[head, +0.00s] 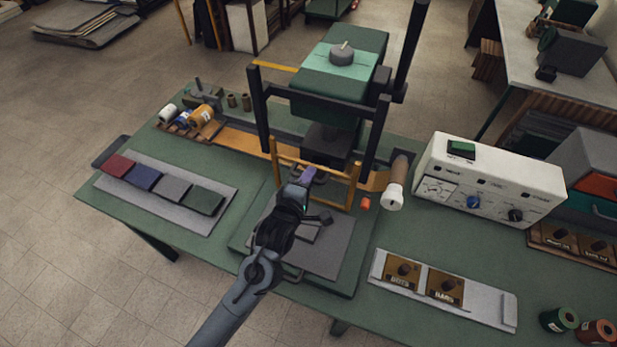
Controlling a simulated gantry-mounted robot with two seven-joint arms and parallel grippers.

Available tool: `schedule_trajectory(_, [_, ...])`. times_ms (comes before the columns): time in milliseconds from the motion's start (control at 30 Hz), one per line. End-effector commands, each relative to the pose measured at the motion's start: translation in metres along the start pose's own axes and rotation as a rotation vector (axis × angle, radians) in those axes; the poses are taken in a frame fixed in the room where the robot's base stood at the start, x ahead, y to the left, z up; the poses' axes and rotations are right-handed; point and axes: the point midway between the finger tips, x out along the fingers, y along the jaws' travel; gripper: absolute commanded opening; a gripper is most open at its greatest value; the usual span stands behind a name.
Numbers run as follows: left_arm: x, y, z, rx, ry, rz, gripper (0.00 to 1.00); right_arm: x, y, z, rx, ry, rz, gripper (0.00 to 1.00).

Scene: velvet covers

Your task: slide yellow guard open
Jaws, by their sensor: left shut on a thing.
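The yellow guard (353,188) is an upright frame of thin bars at the front of the dark press (335,85), in the middle of the green table. The gripper and wrist hide the lower middle of the guard. My right gripper is not in view.
A grey plate (320,250) lies under my left arm. A tray of coloured swatches (187,212) is at left. A white control box (492,178), a cream-coloured roll (395,190) and an orange-red piece (365,203) are at right. A tray with brown blocks (480,305) is at front right.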

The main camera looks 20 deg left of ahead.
Motion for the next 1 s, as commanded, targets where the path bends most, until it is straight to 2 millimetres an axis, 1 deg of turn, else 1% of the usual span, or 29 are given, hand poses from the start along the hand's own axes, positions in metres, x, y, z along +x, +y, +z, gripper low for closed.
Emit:
schedule_trajectory(33, [-0.003,0.014,0.0,-0.003,0.0,0.008,0.0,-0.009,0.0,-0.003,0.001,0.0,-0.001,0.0])
schedule_trajectory(167, [-0.008,0.041,0.001,-0.004,0.0,0.011,0.0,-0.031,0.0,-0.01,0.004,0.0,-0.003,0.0])
schedule_trajectory(400, [-0.02,0.101,0.0,-0.005,0.001,0.012,0.0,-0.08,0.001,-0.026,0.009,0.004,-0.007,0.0])
schedule_trajectory(600, [-0.028,0.142,0.0,-0.004,0.0,0.014,0.0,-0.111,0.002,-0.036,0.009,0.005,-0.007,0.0])
schedule_trajectory(700, [-0.031,0.155,0.0,-0.003,0.0,0.014,0.0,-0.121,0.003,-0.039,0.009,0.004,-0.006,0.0])
schedule_trajectory(800, [-0.033,0.163,0.0,-0.002,0.0,0.013,0.0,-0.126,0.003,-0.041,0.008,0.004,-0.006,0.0])
schedule_trajectory(1000, [-0.034,0.167,0.0,-0.001,0.0,0.013,0.0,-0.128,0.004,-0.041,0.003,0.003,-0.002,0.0])
